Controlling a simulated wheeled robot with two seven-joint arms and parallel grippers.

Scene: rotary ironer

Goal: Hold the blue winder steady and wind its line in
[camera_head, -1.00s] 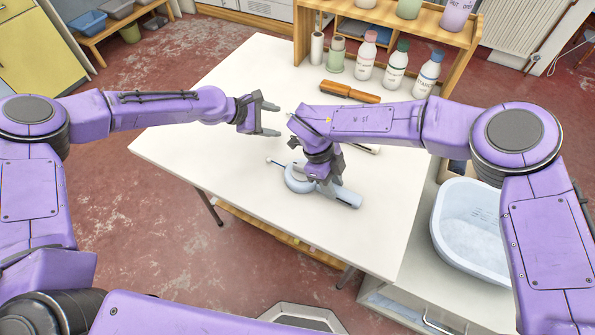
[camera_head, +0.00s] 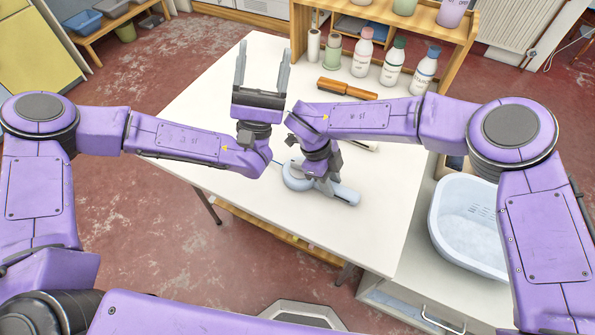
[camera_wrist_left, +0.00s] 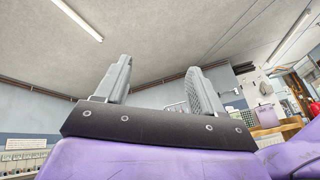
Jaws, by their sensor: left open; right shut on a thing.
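The pale blue winder (camera_head: 343,192) lies on the white table near its front edge, with a round body at the left and a handle reaching right. My right gripper (camera_head: 320,172) points down over it and is shut on it; the arm hides part of the winder and the exact grip. My left gripper (camera_head: 262,67) is open and empty, with its fingers spread and pointing up and away, apart from the winder. The open fingers also show in the left wrist view (camera_wrist_left: 157,85), against the ceiling.
A brown-handled tool (camera_head: 347,88) lies on the table (camera_head: 215,100) behind my right arm. Several bottles (camera_head: 393,65) stand by a wooden shelf (camera_head: 470,35) at the back. A pale basin (camera_head: 470,225) stands at the right. The table's left part is clear.

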